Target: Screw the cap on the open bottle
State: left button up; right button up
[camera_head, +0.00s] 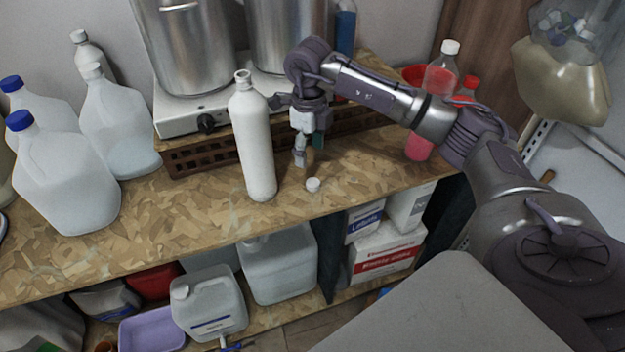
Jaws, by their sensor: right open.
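A tall white bottle (252,140) stands upright on the wood-chip board shelf, with its neck open at the top. A small white cap (313,185) lies on the shelf to the right of the bottle's base. My right gripper (300,160) points down from the arm coming in from the right. It is open and empty, just above and behind the cap, to the right of the bottle. It looks apart from the cap. Part of its fingers is hard to make out. My left gripper is not in view.
White jugs (68,185), two with blue caps, stand at the left. Large metal pots (185,45) sit on a white burner (195,115) behind the bottle. A bottle with pink liquid (420,147) stands right. The shelf's front edge (200,238) is clear; containers fill the lower shelf.

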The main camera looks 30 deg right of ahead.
aim_at(313, 182)
notch_tip(313, 182, down, 4)
jog(key=shift+s+r+p, duration=0.1)
jog(key=shift+p, duration=0.25)
jog(key=f+p, duration=0.1)
jog(key=f, duration=0.1)
jog(key=s+f+p, duration=0.1)
jog(key=f+p, duration=0.1)
jog(key=shift+f, duration=0.35)
jog(key=shift+w+f, duration=0.1)
jog(key=shift+f, duration=0.25)
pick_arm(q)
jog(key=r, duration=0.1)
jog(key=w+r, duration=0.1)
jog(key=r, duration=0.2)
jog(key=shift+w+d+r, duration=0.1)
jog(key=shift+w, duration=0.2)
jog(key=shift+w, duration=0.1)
pick_arm(e)
jog(key=c, duration=0.8)
